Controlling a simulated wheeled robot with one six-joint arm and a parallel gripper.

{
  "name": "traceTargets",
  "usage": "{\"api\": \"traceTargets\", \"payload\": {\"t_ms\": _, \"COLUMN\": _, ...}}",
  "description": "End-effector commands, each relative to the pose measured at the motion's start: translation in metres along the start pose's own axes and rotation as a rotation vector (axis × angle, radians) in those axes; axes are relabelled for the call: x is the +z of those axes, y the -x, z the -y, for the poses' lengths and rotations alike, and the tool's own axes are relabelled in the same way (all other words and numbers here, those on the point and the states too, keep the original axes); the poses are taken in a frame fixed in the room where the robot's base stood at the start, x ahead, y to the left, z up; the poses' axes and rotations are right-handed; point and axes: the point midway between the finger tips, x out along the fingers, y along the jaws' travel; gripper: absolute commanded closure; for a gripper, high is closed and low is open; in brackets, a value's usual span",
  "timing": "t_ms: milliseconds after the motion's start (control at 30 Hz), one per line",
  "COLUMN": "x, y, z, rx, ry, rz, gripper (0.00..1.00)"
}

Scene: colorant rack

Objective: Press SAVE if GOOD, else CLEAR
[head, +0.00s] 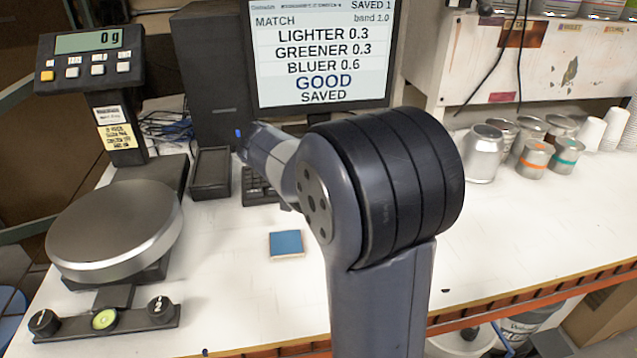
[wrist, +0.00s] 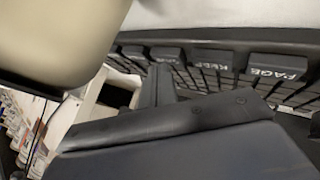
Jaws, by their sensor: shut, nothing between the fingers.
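The monitor (head: 320,50) in the head view reads LIGHTER 0.3, GREENER 0.3, BLUER 0.6, then GOOD and SAVED, with SAVED 1 at the top right. The dark keyboard (head: 258,186) stands below it, mostly hidden behind my arm. In the wrist view the keyboard (wrist: 225,62) has labelled keys along its edge; I can read KEEP and PAGE. No SAVE or CLEAR label is readable. My gripper (wrist: 158,85) is shut and empty, its narrow tip close to the keys. I cannot tell whether it touches one. The head view hides the fingertips behind my arm.
A scale (head: 115,225) with a display reading 0 g stands at the left. A dark open tray (head: 211,172) and a blue square tile (head: 286,244) lie on the white bench. Several metal cans (head: 484,152) and white cups stand at the right. The front right bench is clear.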

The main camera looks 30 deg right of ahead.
Motion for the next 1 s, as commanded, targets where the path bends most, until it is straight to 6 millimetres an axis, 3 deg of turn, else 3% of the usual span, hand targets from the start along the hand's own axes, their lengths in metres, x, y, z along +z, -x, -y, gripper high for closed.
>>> {"api": "traceTargets", "payload": {"t_ms": 600, "x": -0.008, "y": 0.011, "z": -0.008, "rx": 0.000, "ry": 0.000, "rz": -0.001, "gripper": 1.00}}
{"api": "traceTargets", "payload": {"t_ms": 1000, "x": -0.028, "y": 0.038, "z": -0.027, "rx": 0.000, "ry": -0.001, "rz": -0.001, "gripper": 1.00}}
